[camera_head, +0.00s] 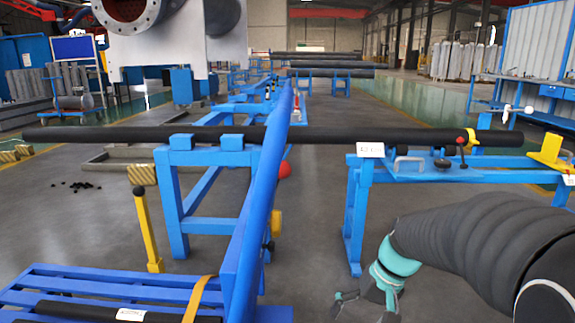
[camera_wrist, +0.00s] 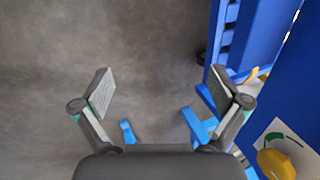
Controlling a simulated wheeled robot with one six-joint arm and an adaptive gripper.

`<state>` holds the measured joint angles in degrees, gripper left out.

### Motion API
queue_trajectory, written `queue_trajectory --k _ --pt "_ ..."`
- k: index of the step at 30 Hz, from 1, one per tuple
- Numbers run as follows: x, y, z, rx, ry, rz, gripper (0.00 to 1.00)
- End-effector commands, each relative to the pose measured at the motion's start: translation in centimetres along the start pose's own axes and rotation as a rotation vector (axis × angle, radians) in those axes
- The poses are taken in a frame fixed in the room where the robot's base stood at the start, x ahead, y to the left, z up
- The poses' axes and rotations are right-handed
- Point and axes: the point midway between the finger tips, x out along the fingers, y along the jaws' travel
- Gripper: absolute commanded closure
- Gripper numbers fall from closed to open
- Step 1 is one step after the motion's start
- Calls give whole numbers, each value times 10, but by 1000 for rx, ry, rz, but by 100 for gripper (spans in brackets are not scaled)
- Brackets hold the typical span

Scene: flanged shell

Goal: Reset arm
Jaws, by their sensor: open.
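My gripper (camera_wrist: 162,92) is open and empty in the wrist view, its two fingers spread wide above the grey floor. In the head view my gripper (camera_head: 362,300) is low at the bottom right, partly cut by the lower edge, beside the legs of the blue stand (camera_head: 356,215). My dark sleeved arm reaches in from the right edge. A long black pipe (camera_head: 340,136) lies across blue supports, well above my gripper in the picture.
Blue frame parts (camera_wrist: 238,45) stand close to my right finger in the wrist view, with a yellow part (camera_wrist: 276,163) at the lower right. In the head view a blue slatted rack (camera_head: 60,290) is at lower left and a yellow post (camera_head: 147,232) stands nearby. Floor between is clear.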

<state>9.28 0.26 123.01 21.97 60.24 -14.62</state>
Motion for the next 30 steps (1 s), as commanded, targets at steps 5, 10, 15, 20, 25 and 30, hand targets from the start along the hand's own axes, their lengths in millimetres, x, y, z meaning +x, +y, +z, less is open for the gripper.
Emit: queue_trajectory --k 5,10,15,20,25,30 --pt "-35 5 42 32 99 137 2" --pt "-62 9 76 10 200 231 2" --pt "-89 8 109 -70 292 298 2" --pt "-112 -1 135 -131 370 318 2" --pt "-137 -16 147 -168 451 306 2" --pt "-149 -23 150 -186 482 299 2"
